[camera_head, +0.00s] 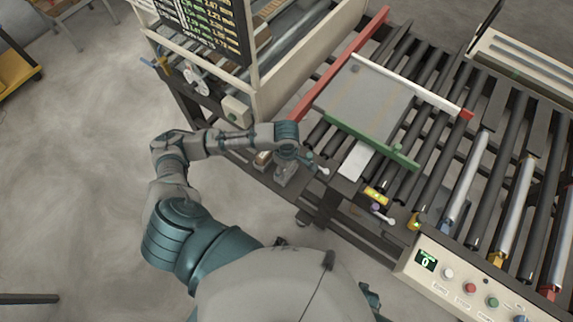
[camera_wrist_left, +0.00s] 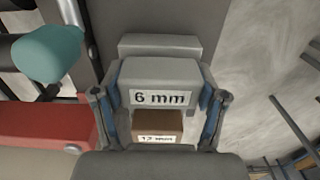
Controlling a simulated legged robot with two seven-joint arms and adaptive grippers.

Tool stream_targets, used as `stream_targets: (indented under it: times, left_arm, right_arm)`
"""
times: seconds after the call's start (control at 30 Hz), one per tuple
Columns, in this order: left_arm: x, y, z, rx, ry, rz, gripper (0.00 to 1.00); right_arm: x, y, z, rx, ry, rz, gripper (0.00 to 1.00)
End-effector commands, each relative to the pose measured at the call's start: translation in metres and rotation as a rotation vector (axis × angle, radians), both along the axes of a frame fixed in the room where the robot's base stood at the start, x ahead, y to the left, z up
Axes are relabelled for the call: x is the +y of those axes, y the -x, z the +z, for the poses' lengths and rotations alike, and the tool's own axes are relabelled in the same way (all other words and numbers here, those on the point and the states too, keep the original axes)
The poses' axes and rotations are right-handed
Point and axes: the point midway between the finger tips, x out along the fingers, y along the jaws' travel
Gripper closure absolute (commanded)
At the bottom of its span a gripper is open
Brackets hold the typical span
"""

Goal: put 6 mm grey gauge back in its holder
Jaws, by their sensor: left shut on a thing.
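The 6 mm grey gauge (camera_wrist_left: 158,80), a light grey block with a "6 mm" label, is between the fingers of my left gripper in the left wrist view. My left gripper (camera_wrist_left: 160,102) is shut on it, with blue-edged fingers at both sides. A brown block (camera_wrist_left: 157,124) with a label, perhaps "12 mm", shows below the gauge in the picture. A grey block-like part (camera_wrist_left: 160,44) shows just beyond the gauge; I cannot tell whether it is the holder. In the head view my left gripper (camera_head: 287,176) points down beside the conveyor's near edge.
A red bar (camera_wrist_left: 35,130) lies left in the left wrist view. In the head view, a grey plate (camera_head: 368,98) lies on the rollers between a white bar, a green bar (camera_head: 370,141) and a red rail (camera_head: 335,65). A control box (camera_head: 470,280) stands at the lower right.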

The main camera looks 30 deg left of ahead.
Motion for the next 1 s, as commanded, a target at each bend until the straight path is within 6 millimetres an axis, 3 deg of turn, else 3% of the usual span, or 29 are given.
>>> stream_targets:
  times: [0.33,0.37,0.47,0.83,1.0]
  left_arm:
    - [0.0,0.0,-0.01,0.0,0.0,0.0,0.72]
    - [0.0,0.0,-0.01,0.0,0.0,0.0,0.23]
    - [0.0,0.0,-0.01,0.0,0.0,0.0,0.0]
    - [0.0,0.0,-0.008,-0.001,0.0,0.0,0.0]
    - [0.0,-0.001,0.014,-0.003,0.001,0.0,0.0]
  right_arm:
    - [0.0,0.0,0.0,0.0,0.0,0.0,1.0]
    - [0.0,0.0,0.0,0.0,0.0,0.0,1.0]
    - [0.0,0.0,0.0,0.0,0.0,0.0,1.0]
    - [0.0,0.0,0.0,0.0,0.0,0.0,1.0]
    - [0.0,0.0,0.0,0.0,0.0,0.0,1.0]
